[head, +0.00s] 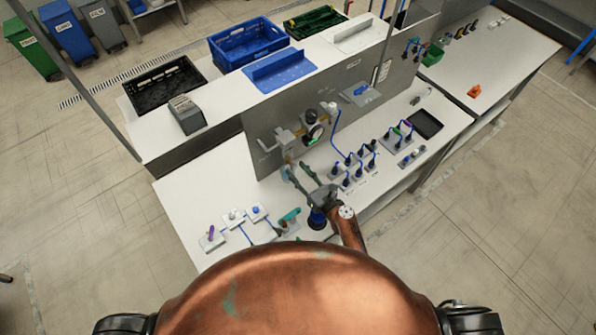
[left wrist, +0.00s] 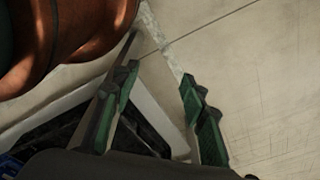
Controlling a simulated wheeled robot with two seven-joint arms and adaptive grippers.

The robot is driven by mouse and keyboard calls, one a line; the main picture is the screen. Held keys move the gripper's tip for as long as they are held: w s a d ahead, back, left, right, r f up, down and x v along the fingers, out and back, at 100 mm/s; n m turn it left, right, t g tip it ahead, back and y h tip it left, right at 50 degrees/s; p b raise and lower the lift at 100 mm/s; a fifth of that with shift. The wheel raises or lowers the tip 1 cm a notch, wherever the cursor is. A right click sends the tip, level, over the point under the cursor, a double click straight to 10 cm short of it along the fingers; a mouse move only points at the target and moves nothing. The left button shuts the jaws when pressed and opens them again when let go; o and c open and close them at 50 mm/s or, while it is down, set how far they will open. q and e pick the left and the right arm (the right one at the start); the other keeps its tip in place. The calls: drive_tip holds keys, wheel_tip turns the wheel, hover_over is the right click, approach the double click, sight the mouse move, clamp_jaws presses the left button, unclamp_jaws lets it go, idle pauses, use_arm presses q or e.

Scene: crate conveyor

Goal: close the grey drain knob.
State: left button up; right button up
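A grey upright panel carries a valve assembly (head: 303,134) with a round gauge, pale grey fittings and a lower part hanging near the bench. The grey drain knob is too small to pick out for certain in the head view; it may be among the low fittings. My right gripper (head: 294,168) is just below the assembly, its two greenish fingers apart with the tips close to the lowest fittings. I cannot tell whether they touch. My left gripper (left wrist: 160,74) shows only in the left wrist view, fingers wide apart and empty, over floor and a dark-edged surface.
Plug stands with blue cables (head: 361,165) are right of my right gripper. Small switch plates (head: 234,217) lie to its left on the white bench. A black tray (head: 425,123) is further right. Crates, including a blue one (head: 225,50), stand behind the panel.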

drive_tip(key=c, duration=0.8)
clamp_jaws()
drive_tip(key=n+b, duration=0.2)
drive_tip(key=n, duration=0.2)
drive_tip(key=shift+f, duration=0.1)
drive_tip(key=n+b, duration=0.2)
drive_tip(key=n, duration=0.2)
drive_tip(key=shift+n, duration=0.4)
drive_tip(key=n+b, duration=0.1)
drive_tip(key=n, duration=0.3)
drive_tip(key=shift+n, duration=0.3)
use_arm(q)
wheel_tip(320, 180, down, 6)
drive_tip(key=s, duration=0.2)
drive_tip(key=shift+b, duration=0.45)
use_arm(e)
drive_tip(key=shift+n, duration=2.2)
